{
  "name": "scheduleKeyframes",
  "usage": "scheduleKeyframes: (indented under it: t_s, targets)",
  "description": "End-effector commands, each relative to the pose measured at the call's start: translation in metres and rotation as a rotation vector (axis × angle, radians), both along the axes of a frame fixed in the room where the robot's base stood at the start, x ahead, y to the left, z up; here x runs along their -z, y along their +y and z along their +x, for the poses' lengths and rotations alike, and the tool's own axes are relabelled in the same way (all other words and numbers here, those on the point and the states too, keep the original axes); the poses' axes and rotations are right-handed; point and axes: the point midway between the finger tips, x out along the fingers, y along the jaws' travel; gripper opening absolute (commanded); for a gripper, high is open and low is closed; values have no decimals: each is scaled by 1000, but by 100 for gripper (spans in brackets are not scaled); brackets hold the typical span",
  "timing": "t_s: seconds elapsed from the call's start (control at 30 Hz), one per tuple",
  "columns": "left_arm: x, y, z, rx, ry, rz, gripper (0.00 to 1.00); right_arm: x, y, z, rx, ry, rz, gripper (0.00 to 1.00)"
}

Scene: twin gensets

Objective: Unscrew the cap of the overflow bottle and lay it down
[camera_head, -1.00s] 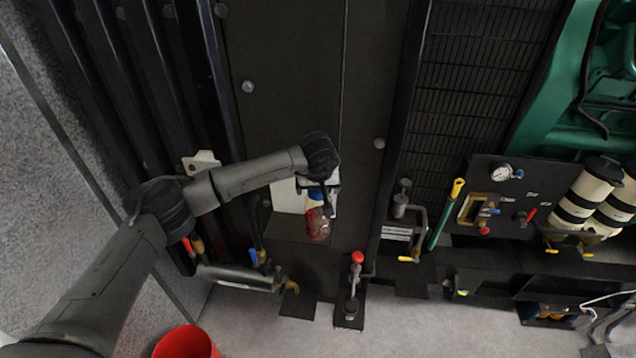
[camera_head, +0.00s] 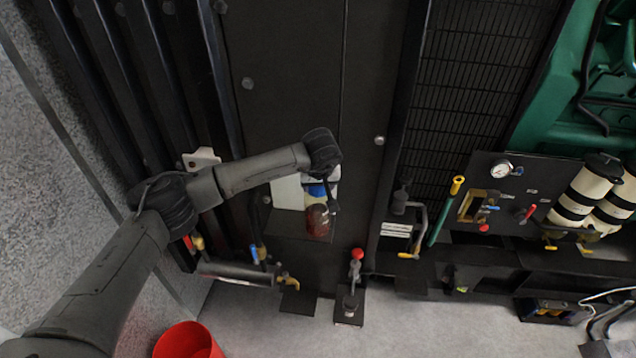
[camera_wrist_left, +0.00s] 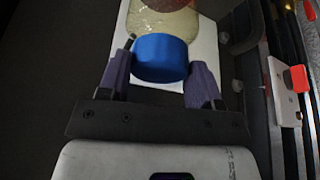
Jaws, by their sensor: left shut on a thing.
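The overflow bottle (camera_head: 317,220) stands near the middle of the head view, clear with reddish-brown liquid. In the left wrist view the bottle (camera_wrist_left: 168,20) shows at the top edge, partly cut off. Its blue cap (camera_wrist_left: 160,57) sits between the two purple-grey fingers of my left gripper (camera_wrist_left: 158,66), which is shut on it. The cap is against the bottle's mouth in that view; I cannot tell whether the thread is free. In the head view my left gripper (camera_head: 321,188) is over the bottle's top and hides part of it. My right gripper is not in view.
A white panel (camera_head: 288,192) is behind the bottle. A red-knobbed lever (camera_head: 354,270) stands to its lower right, and a grey cylinder with a brass valve (camera_head: 240,273) to its lower left. A red bucket (camera_head: 187,342) is on the floor, which has free room around it.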

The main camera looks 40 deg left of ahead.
Motion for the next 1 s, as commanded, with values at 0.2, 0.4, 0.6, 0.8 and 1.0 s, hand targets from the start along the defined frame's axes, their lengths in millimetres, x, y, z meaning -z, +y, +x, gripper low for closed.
scheduleKeyframes:
  t_s: [0.2,0.4,0.6,0.8,1.0]
  targets:
    - [-4,-2,3,-243,-1,1,37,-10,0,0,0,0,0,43]
    - [-3,-3,3,-330,-2,0,37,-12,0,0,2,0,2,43]
    - [-4,-2,3,-328,-2,0,37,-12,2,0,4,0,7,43]
    - [-6,-4,6,-473,0,0,37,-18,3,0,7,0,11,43]
    - [-6,-4,8,-687,-1,-1,37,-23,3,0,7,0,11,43]
